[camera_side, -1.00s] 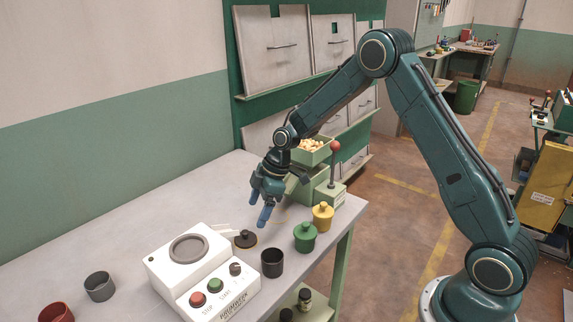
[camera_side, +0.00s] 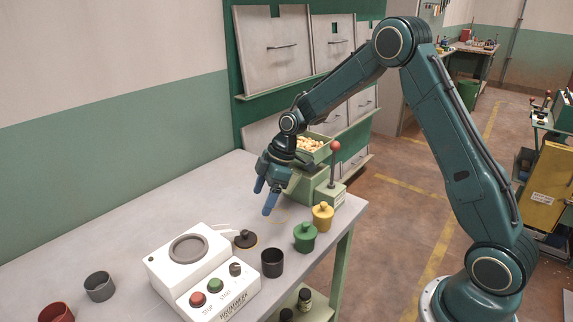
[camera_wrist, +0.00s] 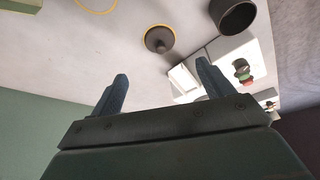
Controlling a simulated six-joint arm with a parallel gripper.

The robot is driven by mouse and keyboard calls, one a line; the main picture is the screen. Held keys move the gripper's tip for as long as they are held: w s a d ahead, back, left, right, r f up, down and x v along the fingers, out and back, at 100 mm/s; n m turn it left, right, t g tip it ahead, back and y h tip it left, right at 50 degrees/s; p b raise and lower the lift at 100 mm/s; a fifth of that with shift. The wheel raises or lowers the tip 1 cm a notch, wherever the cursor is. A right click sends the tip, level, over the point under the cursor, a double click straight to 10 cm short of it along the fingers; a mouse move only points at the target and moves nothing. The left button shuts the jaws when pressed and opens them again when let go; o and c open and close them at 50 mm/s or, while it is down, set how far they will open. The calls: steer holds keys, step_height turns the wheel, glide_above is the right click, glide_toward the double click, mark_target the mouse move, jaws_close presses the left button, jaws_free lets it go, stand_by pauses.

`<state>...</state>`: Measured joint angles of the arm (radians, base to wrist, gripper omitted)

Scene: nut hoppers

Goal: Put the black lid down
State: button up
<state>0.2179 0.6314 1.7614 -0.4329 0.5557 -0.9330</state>
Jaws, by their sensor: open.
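The black lid (camera_side: 245,239) lies on the grey table, knob up, just behind the white control box. It also shows in the wrist view (camera_wrist: 159,40), ahead of the fingers and apart from them. My gripper (camera_side: 264,200) is open and empty above the table, up and to the right of the lid. In the wrist view my gripper (camera_wrist: 160,86) has its two blue fingers wide apart with nothing between them. A black open cup (camera_side: 272,263) stands at the table's front edge, and it also shows in the wrist view (camera_wrist: 233,14).
The white control box (camera_side: 190,262) has buttons and a round plate. Green (camera_side: 305,237) and yellow (camera_side: 322,216) lidded pots stand along the right edge. A green hopper (camera_side: 309,180) with nuts is behind my gripper. Grey (camera_side: 99,286) and red (camera_side: 57,313) cups stand left.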

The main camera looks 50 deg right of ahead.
steer(key=s+a+r+m+t+h, duration=0.2)
steer(key=s+r+m, duration=0.3)
steer(key=s+r, duration=1.1)
steer(key=s+r+m, duration=0.1)
steer(key=s+m, duration=0.2)
steer(key=s, duration=0.5)
steer(key=s+r+m+t+h, duration=0.1)
steer(key=s+r+m, duration=0.1)
steer(key=s, duration=0.7)
steer(key=shift+d+r+m+h, duration=0.3)
steer(key=shift+d+m, duration=0.05)
steer(key=shift+m, duration=0.25)
